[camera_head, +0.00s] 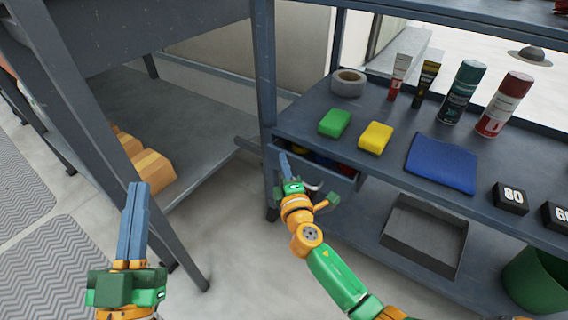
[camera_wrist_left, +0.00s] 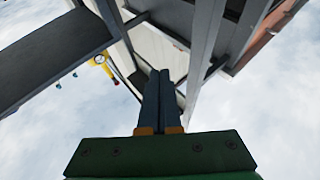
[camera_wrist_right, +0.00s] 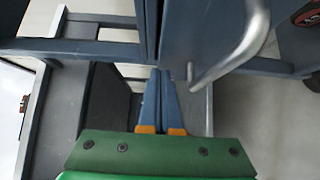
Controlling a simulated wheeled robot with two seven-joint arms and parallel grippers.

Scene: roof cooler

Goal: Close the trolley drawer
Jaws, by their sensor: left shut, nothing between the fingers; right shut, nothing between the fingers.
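The trolley (camera_head: 300,122) is a blue-grey metal shelf unit on the right in the head view. In the right wrist view the drawer front (camera_wrist_right: 205,30) carries a curved metal handle (camera_wrist_right: 248,45). My right gripper (camera_head: 283,157) is shut and empty at the drawer's left front corner; I cannot tell whether it touches. It also shows in the right wrist view (camera_wrist_right: 160,73). My left gripper (camera_head: 137,185) is shut and empty, pointing up, away from the trolley.
The top shelf holds a green block (camera_head: 335,122), a yellow block (camera_head: 375,137), a blue cloth (camera_head: 442,163), a tape roll (camera_head: 348,83), tubes and cans. A grey tray (camera_head: 425,237) and green bin (camera_head: 537,280) are below. A workbench leg (camera_head: 115,150) stands near my left gripper.

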